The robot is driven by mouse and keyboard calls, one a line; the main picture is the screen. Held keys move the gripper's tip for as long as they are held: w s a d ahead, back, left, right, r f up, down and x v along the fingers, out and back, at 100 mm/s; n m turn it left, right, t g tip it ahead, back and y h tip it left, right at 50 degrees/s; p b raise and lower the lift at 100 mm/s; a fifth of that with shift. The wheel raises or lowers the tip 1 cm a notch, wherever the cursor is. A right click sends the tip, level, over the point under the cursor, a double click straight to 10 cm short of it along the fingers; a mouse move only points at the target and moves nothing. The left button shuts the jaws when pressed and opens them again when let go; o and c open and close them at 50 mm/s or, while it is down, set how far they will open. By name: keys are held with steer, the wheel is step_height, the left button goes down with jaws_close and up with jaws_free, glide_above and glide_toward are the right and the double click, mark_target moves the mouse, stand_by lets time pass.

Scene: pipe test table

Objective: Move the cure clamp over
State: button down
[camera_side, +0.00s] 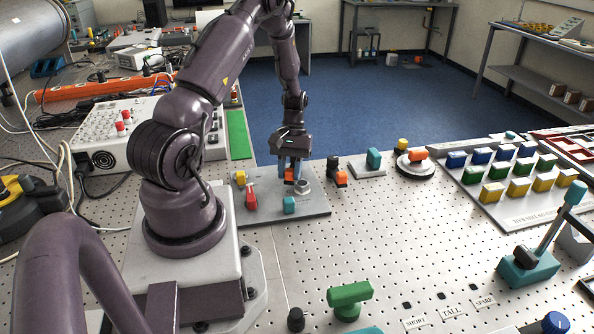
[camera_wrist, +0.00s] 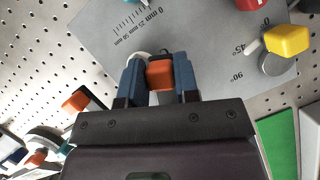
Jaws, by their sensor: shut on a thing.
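My gripper (camera_side: 290,176) points down over a grey plate (camera_side: 318,205) that carries printed millimetre and degree scales. Its two blue fingers are shut on an orange block (camera_side: 289,175), seen between them in the wrist view (camera_wrist: 160,74). The block seems to be the handle of the cure clamp; no label shows this. A pale round piece (camera_side: 304,187) stands close beside the fingers, partly hidden in the wrist view (camera_wrist: 139,61). The underside of the held part is hidden by the fingers.
On the plate are a red handle (camera_side: 251,199), a yellow knob (camera_wrist: 287,40) and a teal block (camera_side: 289,205). Another orange-topped piece (camera_side: 338,176) stands just right of the plate. A green handle (camera_side: 349,296) stands nearer the camera. The perforated table between is mostly clear.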

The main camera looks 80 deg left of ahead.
steer(key=m, duration=0.1)
steer(key=s+a+m+g, duration=0.1)
steer(key=shift+s+m+y, duration=0.3)
steer(key=shift+m, duration=0.1)
steer(key=m, duration=0.1)
steer(key=s+a+m, duration=0.1)
steer(key=shift+s+a+m+g+y, duration=0.1)
steer(key=shift+a+m+g+y, duration=0.1)
steer(key=shift+m+g+y, duration=0.15)
steer(key=m, duration=0.1)
steer(key=s+a+m+y, duration=0.1)
steer(key=shift+a+m+g, duration=0.2)
steer(key=shift+m+g, duration=0.05)
steer(key=shift+m, duration=0.1)
steer(key=shift+s+a+m+y, duration=0.2)
steer(key=shift+a+m+y, duration=0.35)
steer(key=shift+a+m, duration=0.6)
steer(key=shift+d+m, duration=0.2)
steer(key=shift+m, duration=0.15)
steer(key=c, duration=0.9)
jaws_free()
